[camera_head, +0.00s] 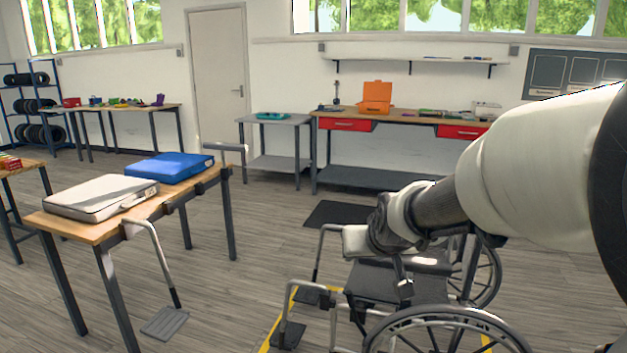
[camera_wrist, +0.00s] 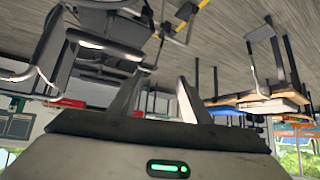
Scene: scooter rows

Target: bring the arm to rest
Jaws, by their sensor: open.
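My arm reaches in from the right edge of the head view, over a wheelchair (camera_head: 395,284). Its far end is in front of the wheelchair, and my gripper cannot be clearly made out there. In the wrist view, which looks upside down, my gripper (camera_wrist: 160,78) has its two fingers apart with nothing between them. The wheelchair also shows at the upper left of the wrist view (camera_wrist: 105,48).
A wooden table (camera_head: 100,230) at left holds a grey case (camera_head: 100,196) and a blue case (camera_head: 168,165). A footrest (camera_head: 165,322) hangs from its edge. A workbench (camera_head: 400,116) with an orange case (camera_head: 376,97) stands at the back wall. Floor between table and wheelchair is mostly clear.

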